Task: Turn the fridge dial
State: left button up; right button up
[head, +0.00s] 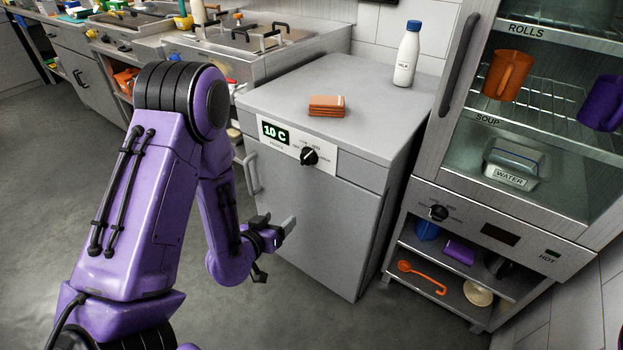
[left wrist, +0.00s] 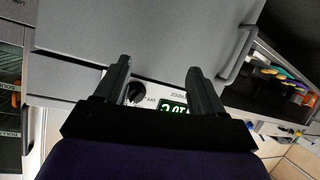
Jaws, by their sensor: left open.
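The fridge (head: 330,230) is a grey cabinet with a control panel along its upper front. Its black dial (head: 309,155) sits on a white plate, right of a green display (head: 275,133) reading "10 C". My left gripper (head: 275,232) is open and empty in front of the fridge door, below the dial and apart from it. My right gripper is in neither view.
A milk bottle (head: 408,54) and brown blocks (head: 326,106) stand on the fridge top. The door handle (head: 252,173) is at the left. A glass-fronted warming cabinet (head: 470,200) with its own dial (head: 438,212) stands to the right. Grey floor is clear in front.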

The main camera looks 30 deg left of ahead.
aim_at(303, 161)
pick_arm(q)
jog(key=w+a+r+m+t+h+b, duration=0.2)
jog(key=w+r+t, duration=0.25)
jog(key=r, duration=0.45)
jog(key=w, duration=0.5)
jog(key=w+p, duration=0.1)
jog(key=w, duration=0.4)
jog(key=shift+d+f, duration=0.15)
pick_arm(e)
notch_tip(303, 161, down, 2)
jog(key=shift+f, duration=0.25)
pick_arm(q)
jog(key=c, duration=1.1)
jog(key=shift+o, duration=0.2)
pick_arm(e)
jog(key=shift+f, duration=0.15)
